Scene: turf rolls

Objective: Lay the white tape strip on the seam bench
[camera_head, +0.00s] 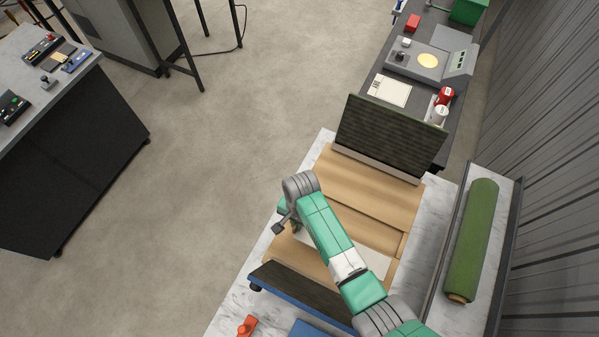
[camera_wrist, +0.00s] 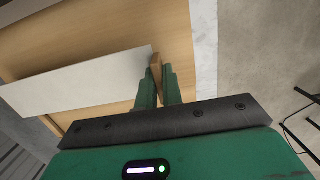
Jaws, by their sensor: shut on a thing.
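The white tape strip (camera_wrist: 85,82) runs across the left of the wrist view, over the tan wooden seam bench (camera_wrist: 105,28). A small tan tab (camera_wrist: 156,66) stands at its right end. My gripper (camera_wrist: 159,80) is shut on this tab, near the bench's edge. In the head view the strip (camera_head: 373,264) shows beside my arm, over the bench (camera_head: 372,192); my arm hides its middle. I cannot tell whether the strip touches the bench or hangs just above it. My gripper (camera_head: 296,228) is at the bench's left side, its fingers mostly hidden.
A dark turf flap (camera_head: 388,132) stands tilted at the bench's far end, another (camera_head: 300,293) at the near end. A green turf roll (camera_head: 471,240) lies in a tray on the right. An orange-red object (camera_head: 246,326) is near the front edge.

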